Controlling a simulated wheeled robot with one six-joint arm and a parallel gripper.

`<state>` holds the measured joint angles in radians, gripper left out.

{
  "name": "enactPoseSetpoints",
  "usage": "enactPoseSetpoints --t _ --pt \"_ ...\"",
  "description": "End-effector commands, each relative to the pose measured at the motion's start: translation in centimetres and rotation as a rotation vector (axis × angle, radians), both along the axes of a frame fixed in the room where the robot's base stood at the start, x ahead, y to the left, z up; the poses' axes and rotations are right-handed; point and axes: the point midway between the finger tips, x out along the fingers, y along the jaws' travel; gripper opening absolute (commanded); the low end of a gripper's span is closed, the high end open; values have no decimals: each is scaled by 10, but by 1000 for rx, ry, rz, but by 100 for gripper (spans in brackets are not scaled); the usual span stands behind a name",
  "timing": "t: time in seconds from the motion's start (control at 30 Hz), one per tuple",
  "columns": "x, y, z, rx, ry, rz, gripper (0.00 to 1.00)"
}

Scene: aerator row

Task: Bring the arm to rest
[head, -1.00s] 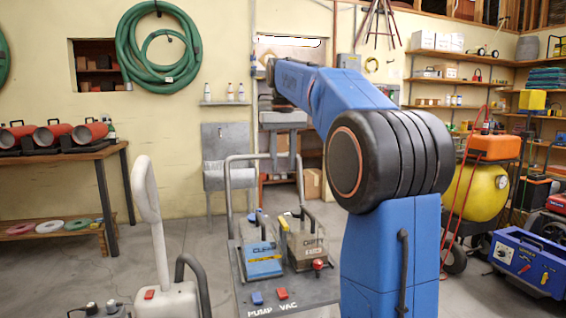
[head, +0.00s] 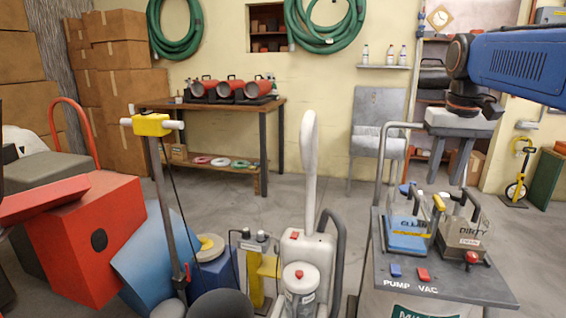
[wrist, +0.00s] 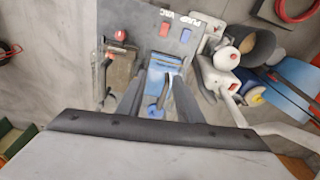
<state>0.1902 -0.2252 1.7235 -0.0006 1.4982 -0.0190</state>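My arm (head: 515,66) reaches in from the upper right of the head view, its wrist bent downward. My gripper (head: 447,181) hangs there with its two fingers pointing down and apart, above and behind the grey pump-vac cart. In the wrist view, my gripper (wrist: 160,78) shows two separated fingers with nothing held between them. Below and between the fingers lies the blue-based clean tank (wrist: 163,70), which stands on the cart in the head view (head: 407,236). The fingers look clear of it.
The cart top (head: 425,288) also bears the dirty tank (head: 463,232) and has an upright handle frame (head: 380,160). A white-handled machine (head: 310,240) stands to its left. A red box (head: 95,240) and a yellow-topped pole (head: 152,125) are further left. Open floor lies behind.

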Motion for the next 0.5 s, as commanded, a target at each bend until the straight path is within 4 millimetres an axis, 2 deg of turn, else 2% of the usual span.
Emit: enactPoseSetpoints --t 0.03,0.27,0.5 --pt "-15 8 -10 -2 -14 12 33" --pt "-69 36 -60 -13 -84 57 33" --pt "-127 60 -124 -19 -157 106 33"
